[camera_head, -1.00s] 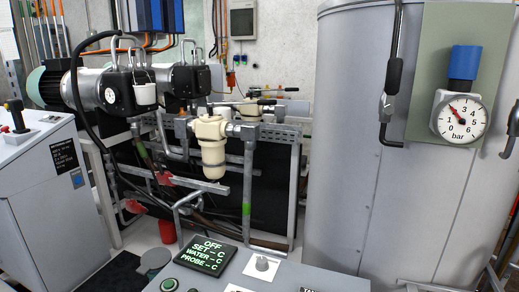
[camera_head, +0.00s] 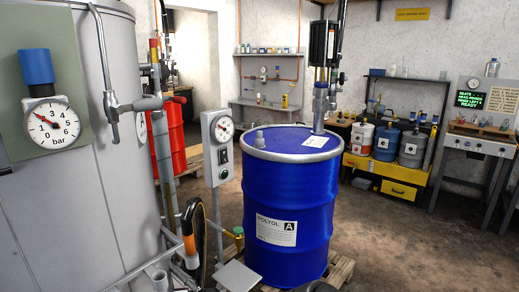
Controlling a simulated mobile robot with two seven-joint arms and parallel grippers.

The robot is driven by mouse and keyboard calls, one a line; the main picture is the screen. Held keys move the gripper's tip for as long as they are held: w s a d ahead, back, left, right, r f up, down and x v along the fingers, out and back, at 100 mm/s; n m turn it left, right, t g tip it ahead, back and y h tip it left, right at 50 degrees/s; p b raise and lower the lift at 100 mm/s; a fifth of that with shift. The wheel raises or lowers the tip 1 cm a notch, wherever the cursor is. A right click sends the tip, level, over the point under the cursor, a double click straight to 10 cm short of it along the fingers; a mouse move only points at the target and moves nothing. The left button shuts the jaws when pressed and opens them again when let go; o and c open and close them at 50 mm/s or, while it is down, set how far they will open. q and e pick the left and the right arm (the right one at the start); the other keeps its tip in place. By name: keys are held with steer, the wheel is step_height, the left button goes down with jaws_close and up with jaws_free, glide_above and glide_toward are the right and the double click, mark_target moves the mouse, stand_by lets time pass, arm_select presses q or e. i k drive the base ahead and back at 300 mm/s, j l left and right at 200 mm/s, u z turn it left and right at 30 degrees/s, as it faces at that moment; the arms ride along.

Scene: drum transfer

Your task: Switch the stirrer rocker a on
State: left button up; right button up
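A blue drum labelled "POLYOL A" (camera_head: 290,210) stands upright on a wooden pallet in the middle of the view. A black and silver pump or stirrer unit (camera_head: 324,60) rises from its lid. A grey control box (camera_head: 211,170) on a post stands just left of the drum, with a round dial (camera_head: 223,128) at its top. A small dark switch (camera_head: 223,156) sits on the box below the dial; its position and any label are too small to read. I cannot tell for sure that it is stirrer rocker a. Neither gripper is in view.
A large grey tank (camera_head: 55,215) with a bar gauge (camera_head: 51,125) fills the left. Pipes and a black hose (camera_head: 192,220) stand between tank and box. A red drum (camera_head: 168,140) is behind. Floor right of the drum is clear.

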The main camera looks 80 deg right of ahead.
mark_target(224, 158)
steer(key=z, duration=2.25)
